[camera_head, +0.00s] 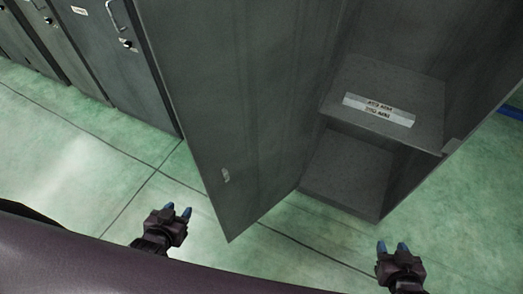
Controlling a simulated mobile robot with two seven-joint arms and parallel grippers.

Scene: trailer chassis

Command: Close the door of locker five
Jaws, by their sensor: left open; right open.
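The grey door of an open locker (215,100) swings out toward me, with a small light latch plate near its lower free corner. It hangs to the left of the locker's open interior (345,170). I cannot read a number five on it. My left gripper (178,212) is open and empty, above the floor to the left of the door's lower corner and apart from it. My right gripper (392,248) is open and empty, in front of the locker's lower right corner and apart from it.
A shelf (385,100) with a white label (379,110) crosses the open locker. Shut grey lockers (115,65) with handles and round locks stand in a row at the upper left. The green tiled floor (75,150) is clear in front of them.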

